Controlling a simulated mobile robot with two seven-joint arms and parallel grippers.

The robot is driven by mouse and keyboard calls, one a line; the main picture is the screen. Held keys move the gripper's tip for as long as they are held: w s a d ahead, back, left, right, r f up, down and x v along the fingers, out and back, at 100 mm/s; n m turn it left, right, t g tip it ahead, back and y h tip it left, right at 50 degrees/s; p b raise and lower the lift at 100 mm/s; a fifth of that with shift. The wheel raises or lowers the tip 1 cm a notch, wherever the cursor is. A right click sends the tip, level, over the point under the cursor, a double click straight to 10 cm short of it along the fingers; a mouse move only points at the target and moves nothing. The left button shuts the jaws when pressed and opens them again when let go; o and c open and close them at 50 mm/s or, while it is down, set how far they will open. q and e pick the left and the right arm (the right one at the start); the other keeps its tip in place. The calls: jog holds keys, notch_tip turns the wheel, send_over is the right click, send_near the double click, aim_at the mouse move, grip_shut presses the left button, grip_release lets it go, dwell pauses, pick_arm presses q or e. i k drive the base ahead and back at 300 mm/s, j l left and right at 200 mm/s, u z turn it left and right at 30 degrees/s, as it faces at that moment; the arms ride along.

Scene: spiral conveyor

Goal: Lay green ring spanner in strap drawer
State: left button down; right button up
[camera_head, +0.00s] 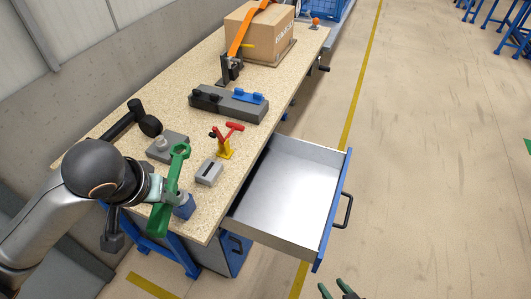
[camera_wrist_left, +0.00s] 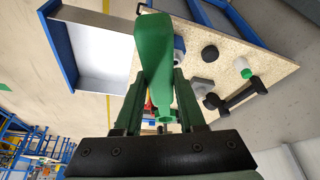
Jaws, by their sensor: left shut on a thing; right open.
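The green ring spanner (camera_head: 173,177) is held in my left gripper (camera_head: 168,190) above the near left part of the workbench, its ring end pointing away. In the left wrist view the spanner (camera_wrist_left: 152,55) stands between the two fingers. The drawer (camera_head: 290,190) is pulled out at the bench's right side, with a blue front and a bare grey metal floor. It lies to the right of my left gripper and also shows in the left wrist view (camera_wrist_left: 100,58). My right gripper (camera_head: 338,290) is open and empty at the bottom edge, partly cut off.
On the workbench (camera_head: 140,97) stand a grey holder with a blue piece (camera_head: 230,103), a yellow stand with red-handled tool (camera_head: 225,146), a small grey block (camera_head: 209,172) and a black hammer-like tool (camera_head: 135,118). A strapped carton (camera_head: 258,35) is at the far end.

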aim_at(273, 191)
jog(key=i+l+u, duration=0.15)
jog(key=l, duration=0.25)
jog(key=i+l+u, duration=0.1)
jog(key=l, duration=0.3)
jog(key=i+l+u, duration=0.15)
jog(key=l, duration=0.25)
jog(key=i+l+u, duration=0.1)
jog(key=l, duration=0.35)
jog(key=i, duration=0.1)
